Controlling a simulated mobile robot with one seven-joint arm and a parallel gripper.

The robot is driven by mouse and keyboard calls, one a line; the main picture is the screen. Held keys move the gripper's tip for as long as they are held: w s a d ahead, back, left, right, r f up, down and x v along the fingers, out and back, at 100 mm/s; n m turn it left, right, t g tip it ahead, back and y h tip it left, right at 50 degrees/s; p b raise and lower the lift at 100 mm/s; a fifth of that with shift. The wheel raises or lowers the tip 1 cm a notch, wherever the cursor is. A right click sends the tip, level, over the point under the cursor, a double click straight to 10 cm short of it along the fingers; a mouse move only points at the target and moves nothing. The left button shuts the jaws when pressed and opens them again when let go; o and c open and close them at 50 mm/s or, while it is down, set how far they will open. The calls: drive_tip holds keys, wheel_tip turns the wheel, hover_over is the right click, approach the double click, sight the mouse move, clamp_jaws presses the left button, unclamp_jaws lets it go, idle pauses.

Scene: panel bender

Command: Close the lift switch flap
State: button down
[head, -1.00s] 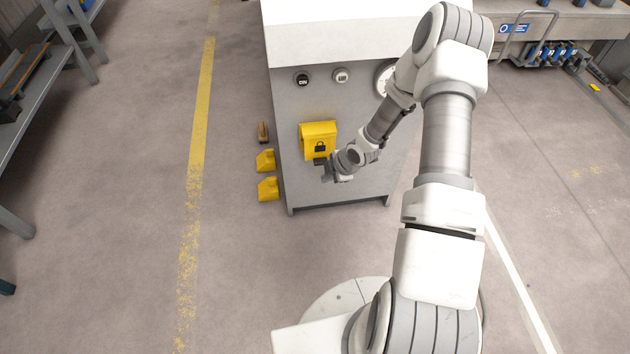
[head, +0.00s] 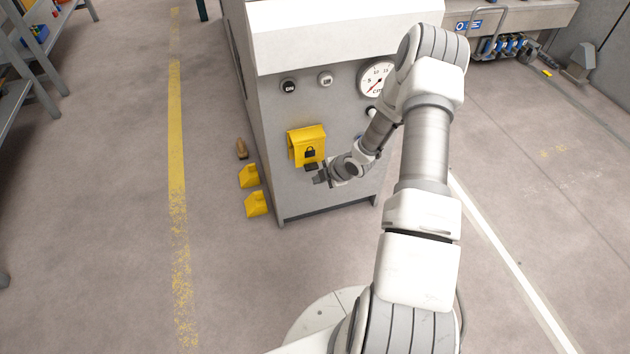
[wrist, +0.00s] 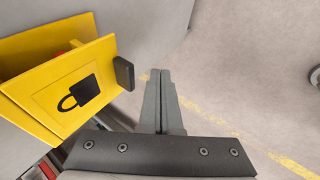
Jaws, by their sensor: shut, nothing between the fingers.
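The lift switch flap is a yellow cover with a black padlock mark (head: 309,149) on the grey front of the machine. In the wrist view the flap (wrist: 72,92) stands out at an angle from its yellow housing, with a gap between them, so it looks partly open. A dark tab (wrist: 124,73) sits at its edge. A bit of red shows behind it. My gripper (head: 320,179) is just below and right of the flap in the head view. In the wrist view my gripper's fingers (wrist: 158,80) are together and empty, beside the tab; contact cannot be told.
The machine front (head: 340,105) carries two small round controls and a gauge (head: 377,80) above. Floor in front is clear.

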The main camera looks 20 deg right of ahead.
drive_tip(key=shift+r, duration=0.1)
idle(0.5)
drive_tip(key=shift+r+p, duration=0.6)
drive_tip(key=shift+r, duration=0.1)
drive_tip(key=shift+s+f, duration=0.1)
drive_tip(key=shift+s, duration=0.1)
